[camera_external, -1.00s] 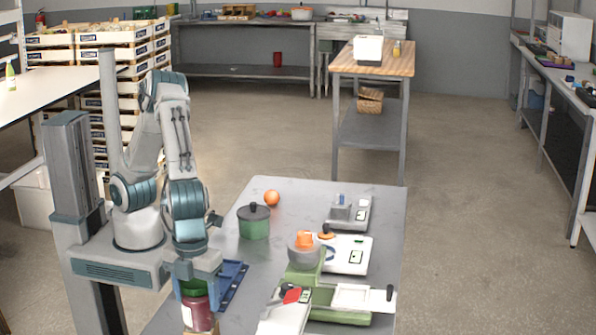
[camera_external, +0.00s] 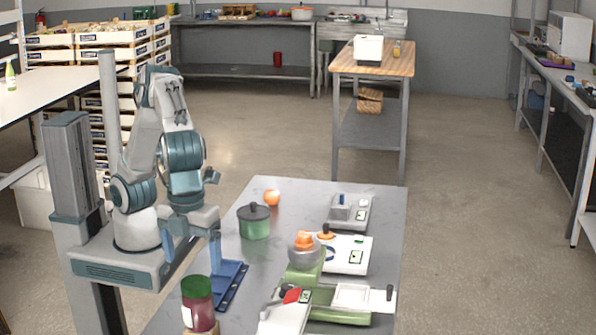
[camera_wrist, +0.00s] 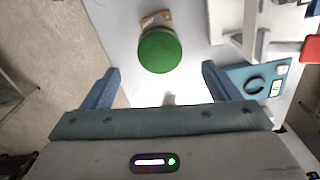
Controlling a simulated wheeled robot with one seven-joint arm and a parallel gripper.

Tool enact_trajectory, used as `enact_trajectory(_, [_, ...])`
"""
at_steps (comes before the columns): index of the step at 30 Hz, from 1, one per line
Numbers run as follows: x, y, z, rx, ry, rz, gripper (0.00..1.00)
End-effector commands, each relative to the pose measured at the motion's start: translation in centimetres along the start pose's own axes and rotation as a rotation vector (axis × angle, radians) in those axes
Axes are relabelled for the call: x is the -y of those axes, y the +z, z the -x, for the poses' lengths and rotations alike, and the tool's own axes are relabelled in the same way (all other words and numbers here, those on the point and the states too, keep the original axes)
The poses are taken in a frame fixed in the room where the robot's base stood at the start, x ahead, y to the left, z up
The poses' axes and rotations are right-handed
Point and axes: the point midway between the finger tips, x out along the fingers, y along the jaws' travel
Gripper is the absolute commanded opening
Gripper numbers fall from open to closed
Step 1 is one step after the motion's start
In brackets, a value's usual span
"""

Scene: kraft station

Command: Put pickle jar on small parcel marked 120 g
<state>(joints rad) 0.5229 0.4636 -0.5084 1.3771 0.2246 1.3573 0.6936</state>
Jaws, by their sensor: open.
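The pickle jar (camera_external: 201,317), dark red with a green lid, stands upright near the front left of the grey table. A small tan block (camera_external: 187,325), which looks like a parcel, shows at its base; the jar appears to rest on it. No mark on it can be read. In the wrist view the green lid (camera_wrist: 160,52) lies just beyond my fingertips, with a tan edge (camera_wrist: 155,17) past it. My gripper (camera_wrist: 160,72) is open and empty, drawn back from the jar; it also shows in the external view (camera_external: 192,248).

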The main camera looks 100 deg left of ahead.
Motion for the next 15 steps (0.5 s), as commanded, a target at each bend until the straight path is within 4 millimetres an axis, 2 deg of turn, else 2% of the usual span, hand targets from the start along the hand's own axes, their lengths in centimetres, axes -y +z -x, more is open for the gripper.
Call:
enact_trajectory(3, [0.0, -0.1, 1.7, -0.001, -0.001, -0.001, 0.82])
enact_trajectory(6, [0.0, -0.1, 2.5, 0.000, 0.000, -0.001, 0.82])
enact_trajectory(12, [0.0, 0.1, 3.0, 0.001, 0.000, 0.002, 0.82])
enact_trajectory(15, [0.1, 1.2, 3.1, 0.006, -0.011, 0.037, 0.82])
